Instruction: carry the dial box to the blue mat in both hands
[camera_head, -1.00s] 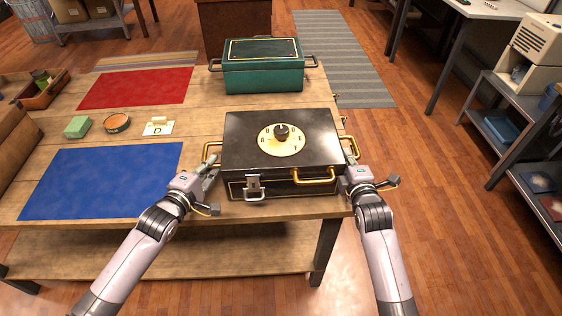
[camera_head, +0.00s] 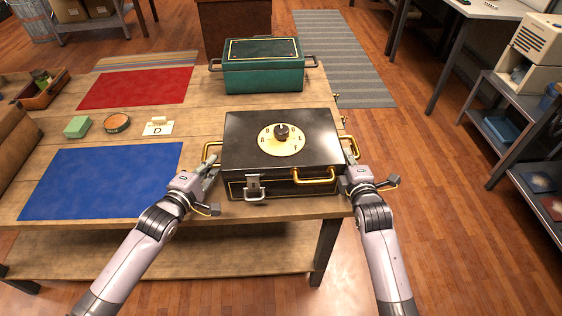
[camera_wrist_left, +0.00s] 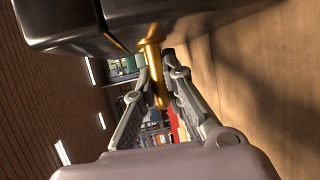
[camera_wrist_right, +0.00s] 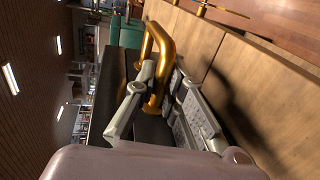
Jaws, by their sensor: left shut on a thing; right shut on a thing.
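The dial box (camera_head: 245,150) is black with gold trim, a cream dial on its lid and brass side handles. It is at the front right of the wooden table. My left gripper (camera_head: 209,166) is shut on its left handle; in the left wrist view the brass handle (camera_wrist_left: 154,70) lies between the fingers. My right gripper (camera_head: 350,168) is shut on its right handle, which the right wrist view shows as a brass loop (camera_wrist_right: 163,50). The blue mat (camera_head: 100,180) lies flat and bare to the left of the box. I cannot tell whether the box touches the table.
A green box (camera_head: 262,75) stands behind the dial box. A red mat (camera_head: 135,88), a green block (camera_head: 78,126), a round tin (camera_head: 117,123) and a card marked D (camera_head: 158,128) lie behind the blue mat. A wooden tray (camera_head: 42,90) is at the far left.

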